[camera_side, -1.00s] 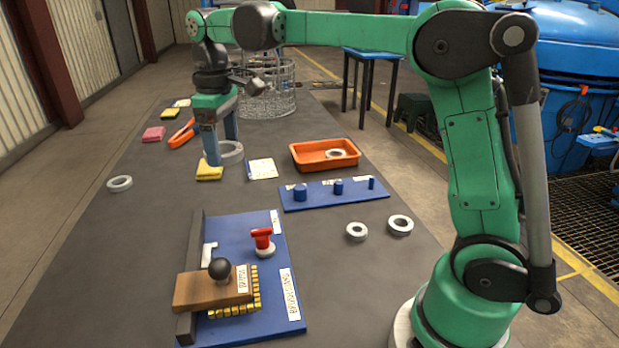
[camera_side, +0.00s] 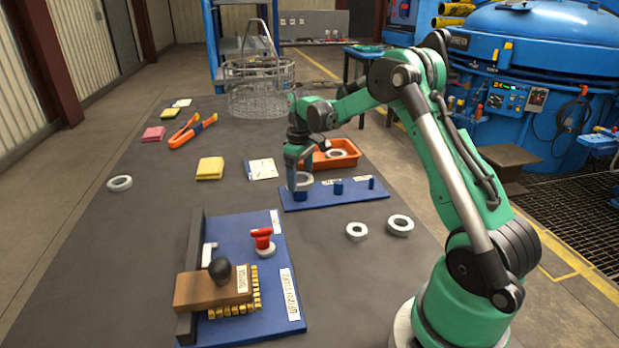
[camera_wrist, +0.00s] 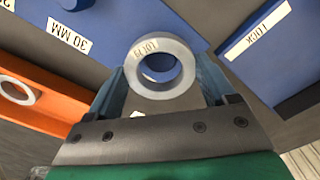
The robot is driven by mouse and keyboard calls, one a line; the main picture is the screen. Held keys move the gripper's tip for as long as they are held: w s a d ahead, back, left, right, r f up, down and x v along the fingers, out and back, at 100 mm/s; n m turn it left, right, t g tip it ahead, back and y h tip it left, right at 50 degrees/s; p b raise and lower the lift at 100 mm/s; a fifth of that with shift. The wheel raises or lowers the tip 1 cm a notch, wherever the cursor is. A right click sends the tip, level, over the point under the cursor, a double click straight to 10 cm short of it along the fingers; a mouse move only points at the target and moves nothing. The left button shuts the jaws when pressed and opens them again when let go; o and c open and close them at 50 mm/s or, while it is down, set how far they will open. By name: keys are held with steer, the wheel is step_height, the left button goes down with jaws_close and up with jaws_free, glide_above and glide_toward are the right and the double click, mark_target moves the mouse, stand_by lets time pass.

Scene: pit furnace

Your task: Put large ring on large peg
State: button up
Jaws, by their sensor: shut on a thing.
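The large ring (camera_wrist: 160,93) is pale grey with a printed label and sits between the fingers of my gripper (camera_wrist: 160,88) in the wrist view. In the side view my gripper (camera_side: 297,172) points down and is shut on the large ring (camera_side: 307,181). The ring is at the large blue peg (camera_side: 300,196), the left one on the blue peg board (camera_side: 322,203). It appears just above the peg's top; the exact gap cannot be told. Blue shows through the ring's hole in the wrist view.
Medium (camera_side: 338,188) and small pegs (camera_side: 372,183) stand to the right. An orange tray (camera_side: 345,147) holding a ring is behind the board. Two loose rings (camera_side: 357,232) lie in front right. A blue fixture with a red-handled piece (camera_side: 263,240) lies in front.

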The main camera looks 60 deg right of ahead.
mark_target(301, 187)
steer(key=shift+f, duration=1.3)
steer(key=shift+f, duration=0.65)
steer(key=o, duration=1.2)
steer(key=shift+r, duration=0.15)
step_height(301, 187, up, 11)
stand_by(0.4)
